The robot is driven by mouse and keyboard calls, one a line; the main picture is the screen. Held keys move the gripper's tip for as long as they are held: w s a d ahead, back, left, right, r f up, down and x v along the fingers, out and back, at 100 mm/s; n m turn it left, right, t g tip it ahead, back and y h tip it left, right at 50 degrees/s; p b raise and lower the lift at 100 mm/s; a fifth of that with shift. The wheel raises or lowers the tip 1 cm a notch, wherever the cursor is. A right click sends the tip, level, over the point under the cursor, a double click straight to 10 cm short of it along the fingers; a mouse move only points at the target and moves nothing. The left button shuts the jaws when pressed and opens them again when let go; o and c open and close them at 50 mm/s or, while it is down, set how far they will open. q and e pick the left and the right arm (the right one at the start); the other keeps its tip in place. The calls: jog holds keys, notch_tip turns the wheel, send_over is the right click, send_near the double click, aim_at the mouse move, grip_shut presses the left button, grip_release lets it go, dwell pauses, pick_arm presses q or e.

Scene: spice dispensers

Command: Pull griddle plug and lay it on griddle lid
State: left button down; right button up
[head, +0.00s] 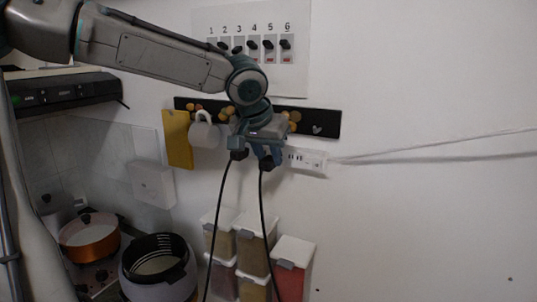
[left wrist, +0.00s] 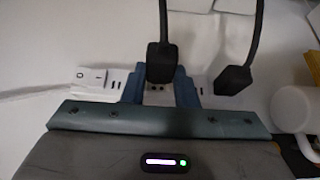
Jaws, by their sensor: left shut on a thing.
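My left gripper (head: 268,153) is at the white power strip (head: 307,159) on the wall. Its blue fingers are shut on a black plug (head: 266,162), which also shows between the fingers in the left wrist view (left wrist: 160,62). I cannot tell whether this plug is still seated in the strip. A second black plug (left wrist: 233,80) sits beside the gripper, outside the fingers. Black cables hang down from both plugs and leave the head view at the bottom. No labels show which plug is the griddle's. I cannot identify the griddle lid. My right gripper is out of view.
Clear spice boxes (head: 257,247) are stacked below the strip, behind the cables. A white mug (head: 204,134) and yellow board (head: 178,140) hang left of the gripper. A round cooker (head: 158,270) and copper pan (head: 90,239) stand lower left. The wall to the right is mostly bare.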

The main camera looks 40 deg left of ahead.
aim_at(259, 161)
pick_arm(q)
jog(key=shift+s+d, duration=0.3)
jog(key=shift+s, duration=0.65)
jog(key=shift+s+d, duration=0.3)
jog(key=shift+s, duration=0.65)
jog(key=shift+f, duration=0.1)
